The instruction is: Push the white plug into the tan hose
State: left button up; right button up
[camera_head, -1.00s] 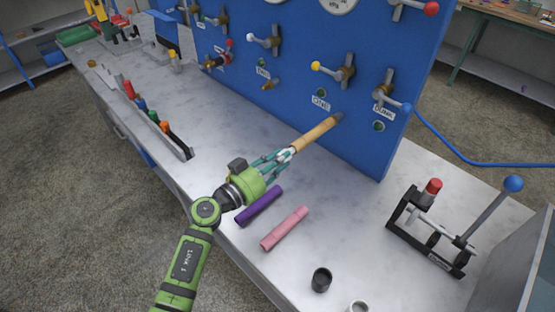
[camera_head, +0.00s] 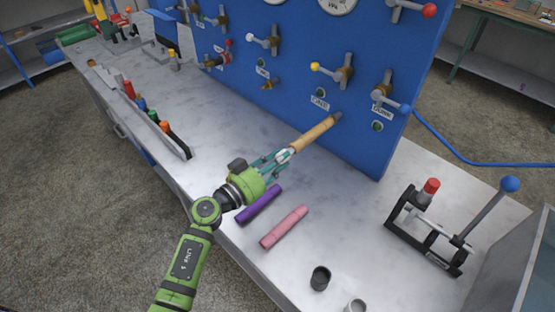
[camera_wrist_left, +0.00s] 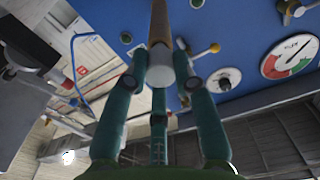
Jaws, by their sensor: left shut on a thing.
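The tan hose (camera_head: 315,134) slants from a dark fitting at the blue panel down to my left gripper. It also shows in the wrist view (camera_wrist_left: 158,22), beyond the white plug. The white plug (camera_wrist_left: 160,70) sits between my left fingertips, its round end facing the wrist camera. It lies in line with the hose and appears to meet its free end; I cannot tell how deep it sits. My left gripper (camera_head: 284,156), with teal fingers, is shut on the plug above the bench; it also shows in the wrist view (camera_wrist_left: 159,68). My right gripper is out of view.
A purple hose piece (camera_head: 259,204) and a pink one (camera_head: 284,227) lie on the bench below my gripper. A black cup-like part (camera_head: 320,278) stands near the front edge. The blue panel (camera_head: 300,60) carries several valves. A lever press (camera_head: 430,230) stands at right.

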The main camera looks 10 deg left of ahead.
pick_arm(q)
jog(key=shift+p+x, duration=0.65)
jog(key=shift+x, duration=0.2)
dwell(0.5)
jog(key=o, duration=1.1)
jog(key=shift+w, duration=0.1)
jog(key=v, duration=1.2)
jog(key=shift+r, duration=0.1)
